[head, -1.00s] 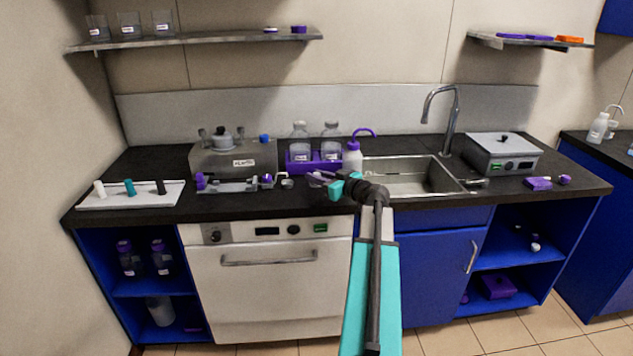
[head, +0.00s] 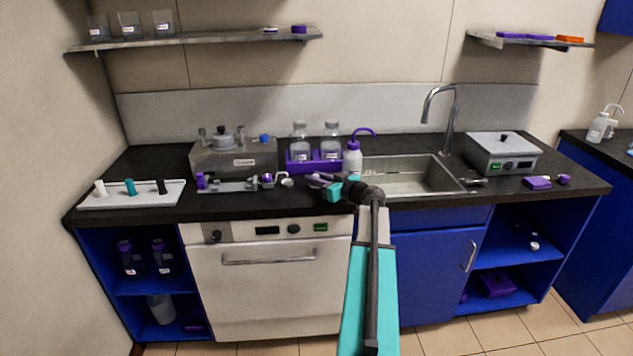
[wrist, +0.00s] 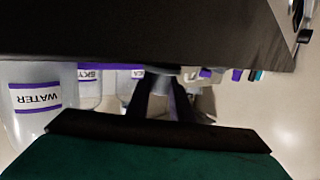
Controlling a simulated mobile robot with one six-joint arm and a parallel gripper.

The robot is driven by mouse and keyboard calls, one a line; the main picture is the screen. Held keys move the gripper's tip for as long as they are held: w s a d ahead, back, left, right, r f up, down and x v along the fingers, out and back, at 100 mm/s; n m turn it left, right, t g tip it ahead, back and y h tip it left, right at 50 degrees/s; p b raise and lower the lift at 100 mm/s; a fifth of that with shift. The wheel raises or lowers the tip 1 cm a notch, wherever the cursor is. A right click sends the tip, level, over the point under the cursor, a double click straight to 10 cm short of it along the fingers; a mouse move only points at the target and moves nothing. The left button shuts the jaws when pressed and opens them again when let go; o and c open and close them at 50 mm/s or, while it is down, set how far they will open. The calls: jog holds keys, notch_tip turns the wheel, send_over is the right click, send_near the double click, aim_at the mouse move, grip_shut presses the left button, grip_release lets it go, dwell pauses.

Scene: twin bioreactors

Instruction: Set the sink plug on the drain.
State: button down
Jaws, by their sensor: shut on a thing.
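My gripper (head: 322,181) is over the front of the dark counter, left of the sink (head: 446,190), with its fingers pointing left. In the wrist view its purple-lined fingers (wrist: 165,98) are shut on a small grey piece at their tips, which looks like the sink plug (wrist: 163,69). Most of the plug is hidden by the fingers, and it is too small to make out in the head view. The steel sink basin is open and empty as far as I see. I cannot make out the drain; my arm and the basin's front rim hide part of the basin.
A purple rack (head: 316,166) with two bottles and a white wash bottle (head: 352,158) stand just behind my gripper. A curved faucet (head: 450,118) rises behind the sink. A grey box-shaped device (head: 500,153) stands right of it. A white tray (head: 128,201) lies far left.

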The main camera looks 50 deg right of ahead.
jog(key=shift+f, duration=0.7)
jog(key=shift+f, duration=0.15)
jog(key=c, duration=1.6)
grip_release()
jog(key=shift+o, duration=0.2)
jog(key=shift+r, duration=0.2)
jog(key=s, duration=0.4)
jog(key=s+r+b, duration=0.1)
jog(key=s, duration=0.3)
jog(key=s+b, duration=0.1)
jog(key=s, duration=0.3)
jog(key=shift+a+r, duration=0.25)
jog(key=shift+r, duration=0.1)
